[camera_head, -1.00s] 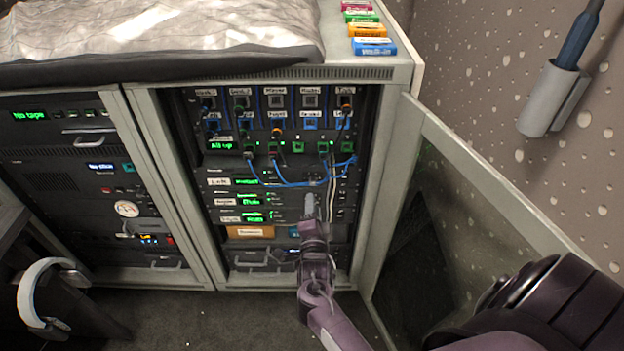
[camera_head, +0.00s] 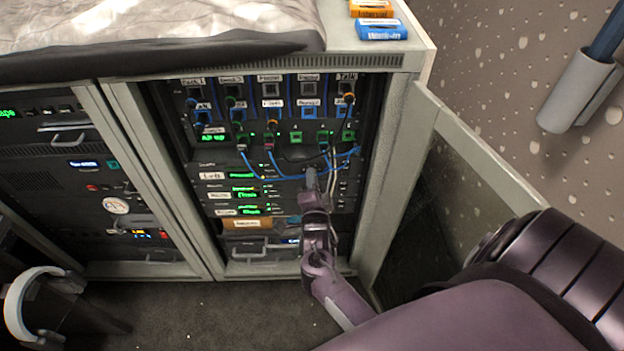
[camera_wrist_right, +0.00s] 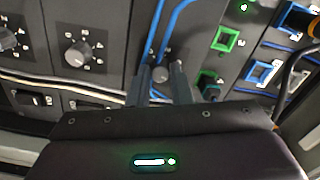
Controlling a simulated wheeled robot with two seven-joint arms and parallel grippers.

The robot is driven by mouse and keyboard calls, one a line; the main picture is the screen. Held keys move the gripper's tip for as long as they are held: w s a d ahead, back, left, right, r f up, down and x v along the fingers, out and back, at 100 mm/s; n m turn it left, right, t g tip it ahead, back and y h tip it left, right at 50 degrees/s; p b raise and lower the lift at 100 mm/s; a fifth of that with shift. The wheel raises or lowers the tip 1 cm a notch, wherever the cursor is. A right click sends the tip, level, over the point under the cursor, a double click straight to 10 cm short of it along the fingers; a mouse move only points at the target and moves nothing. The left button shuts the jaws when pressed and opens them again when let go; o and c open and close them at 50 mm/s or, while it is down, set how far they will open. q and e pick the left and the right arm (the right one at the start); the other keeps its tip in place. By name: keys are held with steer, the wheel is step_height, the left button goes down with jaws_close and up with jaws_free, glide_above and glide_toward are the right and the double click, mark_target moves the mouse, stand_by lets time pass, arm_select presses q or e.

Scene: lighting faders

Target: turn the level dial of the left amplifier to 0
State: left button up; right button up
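The left amplifier (camera_head: 212,177) is the upper unit of the stacked amplifiers in the open rack, with a white label and a green display (camera_head: 245,181). My right gripper (camera_head: 311,180) is at the right part of its front. In the right wrist view a small grey dial (camera_wrist_right: 160,74) shows between the two fingers of my right gripper (camera_wrist_right: 161,70). It appears to be the left amplifier's level dial. The fingers are narrowly apart around it; whether they touch it is unclear. They hide part of its scale, and its setting is unreadable. My left gripper is not in view.
Blue cables (camera_head: 285,178) hang from the patch panel close to my right gripper; one (camera_wrist_right: 170,28) passes by the dial. Another dial (camera_wrist_right: 78,53) is on the neighbouring unit. The open rack door (camera_head: 478,150) stands to the right of my arm.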

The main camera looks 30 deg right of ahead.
jaws_close()
